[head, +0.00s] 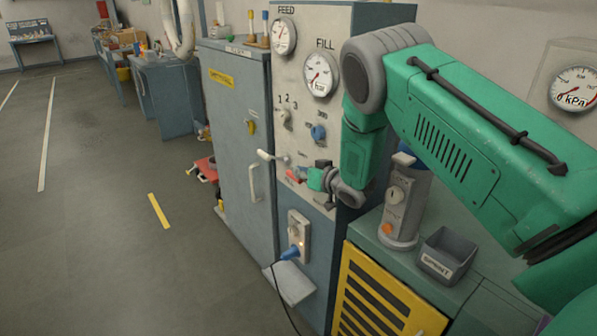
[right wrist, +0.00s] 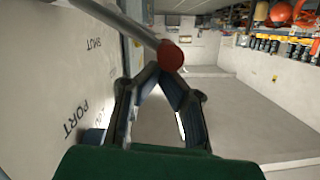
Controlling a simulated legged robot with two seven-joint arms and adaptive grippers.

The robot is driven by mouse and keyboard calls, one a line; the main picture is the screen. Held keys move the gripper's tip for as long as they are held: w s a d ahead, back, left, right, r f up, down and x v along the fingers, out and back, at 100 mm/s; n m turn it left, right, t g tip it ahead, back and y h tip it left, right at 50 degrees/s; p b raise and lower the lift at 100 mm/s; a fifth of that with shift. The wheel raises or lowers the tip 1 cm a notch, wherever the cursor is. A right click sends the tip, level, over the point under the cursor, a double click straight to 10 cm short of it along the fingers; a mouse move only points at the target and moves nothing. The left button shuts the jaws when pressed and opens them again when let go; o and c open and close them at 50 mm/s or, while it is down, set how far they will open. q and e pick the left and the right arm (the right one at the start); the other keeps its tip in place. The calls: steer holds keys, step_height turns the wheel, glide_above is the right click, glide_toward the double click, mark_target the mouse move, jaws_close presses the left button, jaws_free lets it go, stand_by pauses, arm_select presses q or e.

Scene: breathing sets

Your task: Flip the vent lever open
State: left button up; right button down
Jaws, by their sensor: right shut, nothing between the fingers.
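The vent lever shows in the right wrist view as a grey rod (right wrist: 128,22) with a dark red end knob (right wrist: 172,56). It crosses the top of that view, just beyond my fingertips. My right gripper (right wrist: 162,74) is shut and empty, its fingers meeting close to the knob; I cannot tell whether they touch it. In the head view my right gripper (head: 298,178) is at the panel front (head: 300,95), below the blue knob (head: 318,132). A pale-tipped handle (head: 265,155) sticks out to its left. My left gripper is not in view.
A grey-blue cabinet (head: 235,130) stands left of the panel. Below are a socket box (head: 299,235) with a blue plug and a hanging cable. A grey cylinder unit (head: 405,205) and small bin (head: 447,256) stand on the right bench. The floor at left is largely clear.

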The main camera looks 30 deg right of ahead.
steer(key=shift+a+f, duration=0.1)
steer(key=shift+a+f+n+b, duration=0.55)
steer(key=shift+f+n+b, duration=0.05)
steer(key=shift+b, duration=0.1)
step_height(320, 180, down, 10)
steer(key=a+n+h+b, duration=0.1)
steer(key=n+h+b, duration=0.2)
steer(key=n+b, duration=0.3)
steer(key=b, duration=0.3)
steer(key=shift+s+a+t, duration=0.15)
steer(key=shift+a+t, duration=0.05)
steer(key=shift+t, duration=0.2)
steer(key=shift+s+f, duration=0.1)
steer(key=shift+f, duration=0.05)
